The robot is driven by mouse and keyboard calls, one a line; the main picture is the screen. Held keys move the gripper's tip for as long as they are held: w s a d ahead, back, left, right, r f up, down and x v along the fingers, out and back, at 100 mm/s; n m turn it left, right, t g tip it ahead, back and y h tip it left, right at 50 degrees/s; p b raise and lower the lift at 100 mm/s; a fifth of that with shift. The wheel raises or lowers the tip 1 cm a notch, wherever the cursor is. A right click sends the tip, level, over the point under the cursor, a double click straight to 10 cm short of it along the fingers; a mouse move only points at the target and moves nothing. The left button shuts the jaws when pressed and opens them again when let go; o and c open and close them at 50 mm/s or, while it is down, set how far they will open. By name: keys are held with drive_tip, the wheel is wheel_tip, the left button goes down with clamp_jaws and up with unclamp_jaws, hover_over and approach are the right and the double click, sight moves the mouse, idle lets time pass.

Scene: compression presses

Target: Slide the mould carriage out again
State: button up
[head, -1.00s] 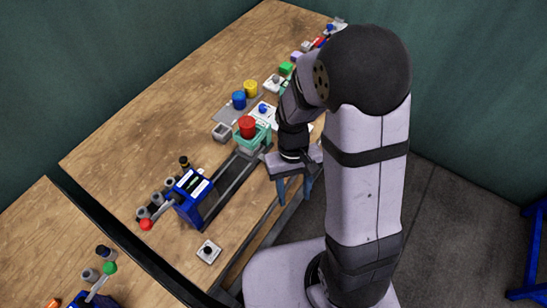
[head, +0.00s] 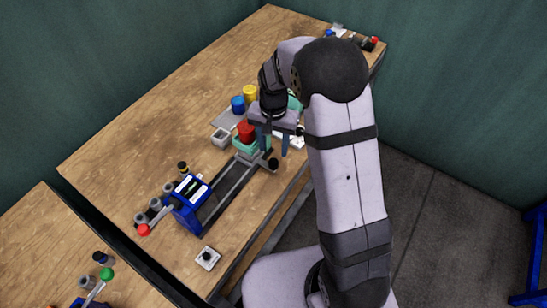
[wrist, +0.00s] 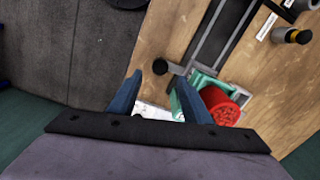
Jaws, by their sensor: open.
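The mould carriage (head: 246,148) is a teal block at the outer end of its rails, away from the blue press (head: 188,202). A red round piece (head: 245,131) sits on it. A black knob (head: 273,163) sticks out beside the carriage; in the wrist view the knob (wrist: 160,66) joins the teal carriage (wrist: 206,78) by a short grey bar. My gripper (head: 273,149) is open and empty above the knob. In the wrist view the knob lies between and slightly beyond the blue fingertips (wrist: 159,78). I see no contact.
Dark rails (head: 228,188) run from carriage to press. A lever with a red ball (head: 144,229) and several small cylinders stand by the press. A grey box (head: 220,137), a blue pot (head: 238,104) and a yellow pot (head: 250,93) stand behind the carriage. A small button box (head: 207,258) lies near the front edge.

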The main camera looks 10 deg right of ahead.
sight(274, 161)
drive_tip(key=shift+f+p, duration=0.95)
drive_tip(key=shift+f, duration=2.55)
